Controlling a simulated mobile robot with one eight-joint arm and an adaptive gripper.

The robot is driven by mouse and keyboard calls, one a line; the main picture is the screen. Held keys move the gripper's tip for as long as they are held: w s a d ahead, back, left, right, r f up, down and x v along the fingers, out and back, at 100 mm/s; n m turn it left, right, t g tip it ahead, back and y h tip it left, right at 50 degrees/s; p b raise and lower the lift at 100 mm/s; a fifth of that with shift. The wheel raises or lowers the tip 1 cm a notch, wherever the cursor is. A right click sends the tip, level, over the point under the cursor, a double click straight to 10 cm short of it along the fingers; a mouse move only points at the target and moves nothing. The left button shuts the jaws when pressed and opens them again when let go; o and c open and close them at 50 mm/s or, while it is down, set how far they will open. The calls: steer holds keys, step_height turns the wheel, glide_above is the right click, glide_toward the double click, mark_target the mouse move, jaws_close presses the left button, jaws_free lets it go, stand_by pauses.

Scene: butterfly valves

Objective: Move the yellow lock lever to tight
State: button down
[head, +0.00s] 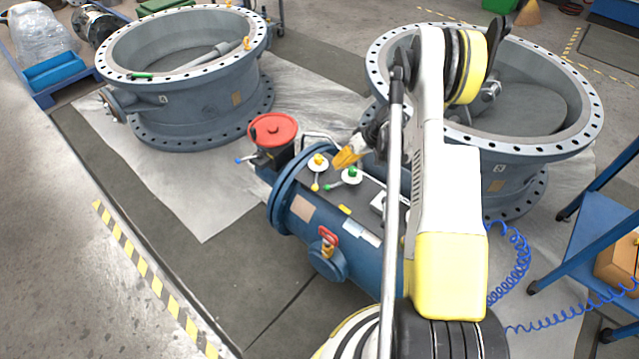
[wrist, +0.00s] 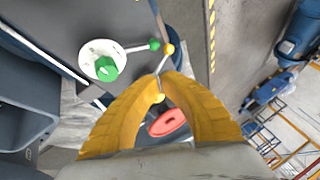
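In the head view the yellow lock lever (head: 317,163) has a yellow knob on a white disc on the blue tank, with a thin arm ending in a yellow ball. My gripper (head: 339,161), with yellow fingers, is just right of it, above the tank top. In the wrist view the fingertips (wrist: 167,78) come close together, and whether they touch is unclear. A yellow ball (wrist: 169,48) on a thin rod shows just beyond them; the rod's lower part is hidden by the fingers. Another small yellow ball (wrist: 160,98) shows between the fingers. I cannot tell whether anything is gripped.
A green lever (head: 350,176) on its own white disc is close beside the yellow one; its knob also shows in the wrist view (wrist: 105,67). A red handwheel (head: 273,130) and a red handle (head: 328,235) are nearby. Large flanged rings (head: 200,105) stand behind.

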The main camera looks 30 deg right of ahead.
mark_target(323, 186)
steer(key=b+x, duration=0.1)
steer(key=x, duration=0.2)
steer(key=b+x, duration=0.1)
steer(key=x, duration=0.3)
steer(key=b+x, duration=0.2)
steer(key=x, duration=0.2)
steer(key=shift+s+d+f, duration=0.2)
steer(key=shift+s+f, duration=0.05)
steer(key=shift+s, duration=0.15)
steer(key=shift+w+a, duration=0.1)
steer(key=shift+a, duration=0.05)
